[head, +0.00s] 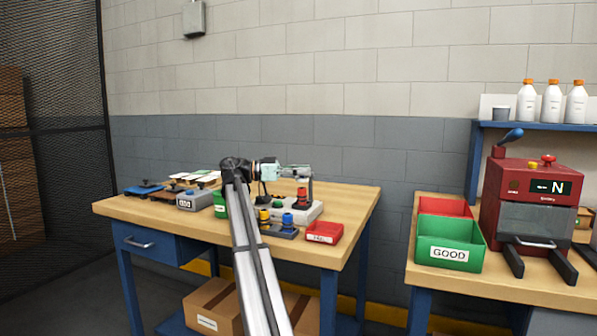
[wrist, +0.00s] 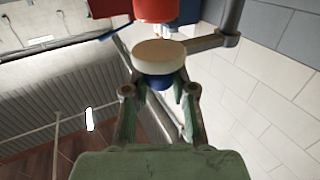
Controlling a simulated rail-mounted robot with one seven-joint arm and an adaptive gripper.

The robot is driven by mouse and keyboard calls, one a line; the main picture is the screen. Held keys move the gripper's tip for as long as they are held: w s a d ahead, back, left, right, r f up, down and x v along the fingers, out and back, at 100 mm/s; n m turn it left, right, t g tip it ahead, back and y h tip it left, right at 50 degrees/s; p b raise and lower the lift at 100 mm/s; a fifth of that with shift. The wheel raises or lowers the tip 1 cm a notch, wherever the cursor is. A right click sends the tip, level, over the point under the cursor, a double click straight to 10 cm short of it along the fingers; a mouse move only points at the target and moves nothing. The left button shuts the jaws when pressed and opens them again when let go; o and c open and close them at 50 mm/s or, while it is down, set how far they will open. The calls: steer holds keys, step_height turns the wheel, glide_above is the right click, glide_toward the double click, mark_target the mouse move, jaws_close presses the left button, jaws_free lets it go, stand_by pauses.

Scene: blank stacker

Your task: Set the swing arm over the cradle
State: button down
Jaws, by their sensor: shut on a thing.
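My gripper (wrist: 159,84) is shut on a round knob (wrist: 158,55) with a cream top and blue underside, at the end of the swing arm. In the head view my gripper (head: 271,170) is beside the post, above the base. A red cylinder (wrist: 154,10) lies just beyond the knob. I cannot make out the cradle clearly.
Beside the stacker lie a holder with yellow and blue pieces (head: 279,231), a small red tray (head: 324,233) and a grey box (head: 194,202). A second bench at right holds a green GOOD bin (head: 450,243) and a red machine (head: 522,197).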

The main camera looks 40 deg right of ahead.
steer(key=c, duration=0.9)
jaws_free()
steer(key=v, duration=0.7)
steer(key=shift+w+a, duration=0.15)
